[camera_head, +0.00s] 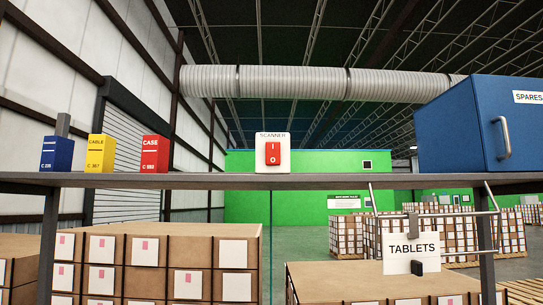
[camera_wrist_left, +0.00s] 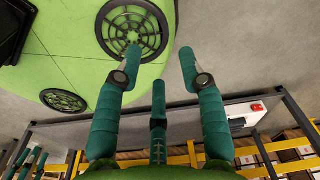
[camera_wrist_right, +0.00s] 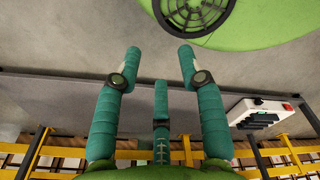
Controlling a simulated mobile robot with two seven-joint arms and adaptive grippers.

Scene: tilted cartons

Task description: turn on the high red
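A red rocker switch (camera_head: 272,153) marked I and O sits on a white plate labelled SCANNER, upright on the high shelf (camera_head: 220,181) in the head view. Neither gripper shows in the head view. My left gripper (camera_wrist_left: 160,55) is open and empty in the left wrist view, with a small red-and-white thing (camera_wrist_left: 257,107) to its right. My right gripper (camera_wrist_right: 158,56) is open and empty in the right wrist view. A white unit with black parts and a small red spot (camera_wrist_right: 265,112) lies to its right; I cannot tell whether it is the switch.
On the shelf stand a blue box (camera_head: 57,154), a yellow box (camera_head: 98,153) and a red CASE box (camera_head: 154,154) at left, and a blue SPARES cabinet (camera_head: 460,135) at right. A TABLETS sign (camera_head: 405,250) hangs below. Cartons (camera_head: 150,240) stand lower; shelf space beside the switch is clear.

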